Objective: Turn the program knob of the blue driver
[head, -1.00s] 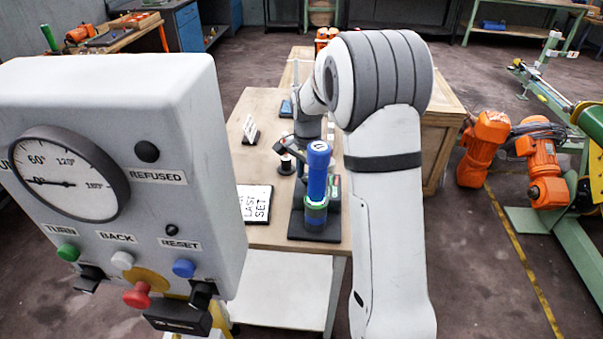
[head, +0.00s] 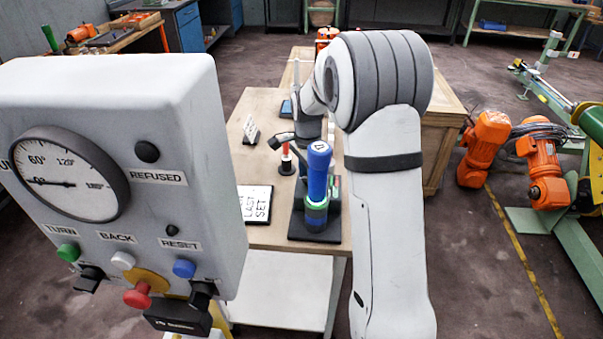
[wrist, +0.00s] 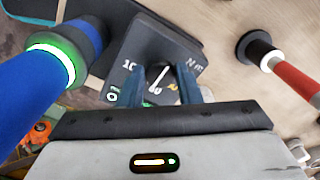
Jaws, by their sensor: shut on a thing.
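The blue driver (head: 318,178) stands upright on a black base (head: 316,234) on the wooden table; its green-lit ring shows at the left of the wrist view (wrist: 52,57). Beside it in the wrist view is a dark dial block (wrist: 140,40) with white marks. A program knob (wrist: 158,83) with a white pointer line is at the block's near part. My gripper (wrist: 165,84) is shut on the knob, one finger at each side. The fingers hide part of the knob and the marks. In the head view the grip is hidden behind the blue driver.
A red driver (wrist: 293,78) stands close at the right of the wrist view. A white card (head: 255,204) lies left of the blue driver. A grey panel (head: 190,110) with a gauge (head: 62,175) fills the left foreground; its needle is near 0°.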

